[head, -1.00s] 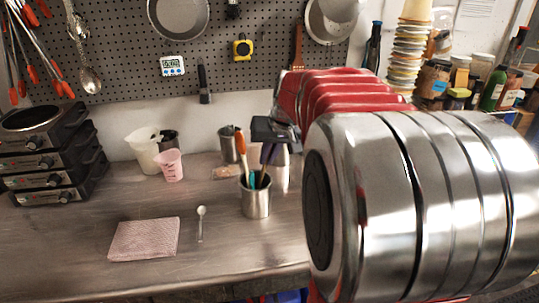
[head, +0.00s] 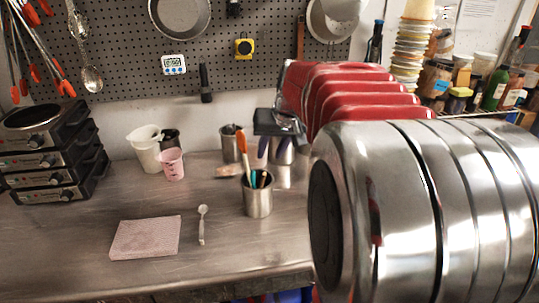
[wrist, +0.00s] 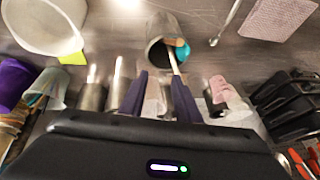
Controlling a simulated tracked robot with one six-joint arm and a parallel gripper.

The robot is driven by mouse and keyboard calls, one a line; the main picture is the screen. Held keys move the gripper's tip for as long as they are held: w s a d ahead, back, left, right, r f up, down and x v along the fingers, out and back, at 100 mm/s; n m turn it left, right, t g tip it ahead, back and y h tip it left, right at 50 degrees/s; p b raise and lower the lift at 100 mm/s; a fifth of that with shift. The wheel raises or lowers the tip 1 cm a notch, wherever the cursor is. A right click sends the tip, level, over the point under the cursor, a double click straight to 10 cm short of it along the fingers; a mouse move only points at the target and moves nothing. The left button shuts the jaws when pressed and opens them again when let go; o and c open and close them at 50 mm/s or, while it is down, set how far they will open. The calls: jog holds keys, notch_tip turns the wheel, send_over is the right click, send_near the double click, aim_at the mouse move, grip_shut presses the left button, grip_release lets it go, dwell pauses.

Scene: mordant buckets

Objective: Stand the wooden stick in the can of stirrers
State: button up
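In the wrist view the can (wrist: 158,57) is just beyond my fingertips. A thin pale stick (wrist: 173,62) runs from its mouth toward my right fingertip; I cannot tell surely whether this is the wooden stick or another stirrer's handle. My gripper (head: 277,150) is above and behind the can in the head view. Its two purple fingers are apart, with a gap between them (wrist: 160,88) and nothing clearly gripped.
More metal cans (head: 230,146) stand behind. A white jug (head: 146,150) and pink cup (head: 172,164) are to the left. A spoon (head: 202,224) and folded cloth (head: 145,238) lie in front. Stacked hotplates (head: 45,160) fill the left end.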

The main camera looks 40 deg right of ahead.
jog(key=v, duration=1.1)
jog(key=shift+s+r, duration=0.15)
jog(key=shift+r, duration=0.05)
dwell(0.6)
jog(key=s+a+f+g, duration=0.1)
jog(key=s+a+f, duration=0.35)
jog(key=f, duration=0.35)
jog(key=s+a+f+n, duration=0.2)
jog(key=s+a, duration=0.1)
jog(key=a, duration=0.3)
jog(key=s+a+f+n, duration=0.2)
jog(key=s+a, duration=0.1)
jog(key=a, duration=0.4)
jog(key=s+a+f+n+t, duration=0.1)
jog(key=s+a+f, duration=0.2)
jog(key=a, duration=0.4)
jog(key=shift+n+y, duration=0.4)
